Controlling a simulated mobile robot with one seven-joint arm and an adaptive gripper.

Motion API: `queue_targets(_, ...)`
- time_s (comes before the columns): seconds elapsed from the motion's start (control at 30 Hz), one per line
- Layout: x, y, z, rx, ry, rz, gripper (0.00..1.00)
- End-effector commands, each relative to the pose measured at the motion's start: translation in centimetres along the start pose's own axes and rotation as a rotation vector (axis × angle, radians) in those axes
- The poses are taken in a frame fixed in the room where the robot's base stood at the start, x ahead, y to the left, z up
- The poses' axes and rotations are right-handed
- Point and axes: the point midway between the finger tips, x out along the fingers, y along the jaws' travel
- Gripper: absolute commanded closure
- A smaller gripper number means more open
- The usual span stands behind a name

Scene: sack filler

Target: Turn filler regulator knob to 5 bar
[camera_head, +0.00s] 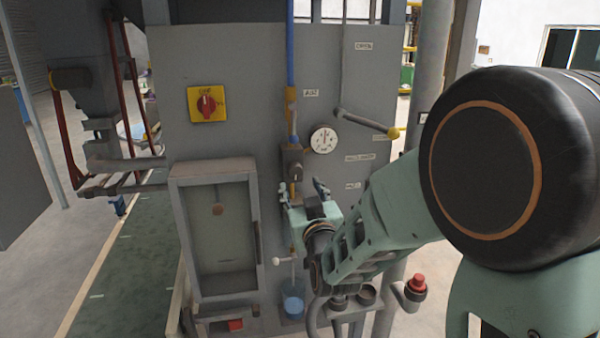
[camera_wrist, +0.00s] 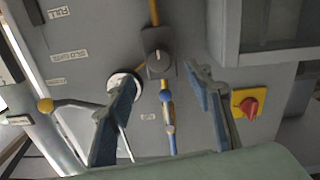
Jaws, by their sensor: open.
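The filler regulator is a dark block on the grey panel, in line with the blue and yellow pipe. Its round grey knob (camera_wrist: 159,61) with a light mark faces me in the wrist view; the regulator (camera_head: 292,161) shows in the head view above my gripper. A white round gauge (camera_head: 323,140) sits right of it; its reading is too small to tell. In the wrist view the left finger partly covers the gauge (camera_wrist: 119,80). My gripper (camera_wrist: 164,78) is open and empty, fingers spread, with the knob beyond and between the tips. In the head view my gripper (camera_head: 303,190) is just below the regulator.
A yellow plate with a red switch (camera_head: 207,104) is at upper left of the panel. A yellow-tipped lever (camera_head: 368,122) juts out right of the gauge. A framed glass box (camera_head: 222,235) stands out at lower left. A red button (camera_head: 417,283) is at lower right.

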Motion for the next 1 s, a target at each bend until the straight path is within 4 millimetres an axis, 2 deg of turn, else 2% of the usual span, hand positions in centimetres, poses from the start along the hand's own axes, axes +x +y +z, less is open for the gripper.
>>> queue_targets(0.2, 3.9, 0.1, -0.2, 0.001, 0.0, 0.001, 0.53)
queue_targets(0.43, 6.8, 0.1, -0.2, 0.002, 0.0, 0.001, 0.53)
queue_targets(0.6, 7.8, 0.1, -0.1, 0.002, 0.001, 0.002, 0.53)
queue_targets(0.9, 7.9, 0.1, -0.1, 0.002, 0.001, 0.002, 0.53)
queue_targets(1.0, 7.9, 0.1, -0.1, 0.002, 0.001, 0.002, 0.64)
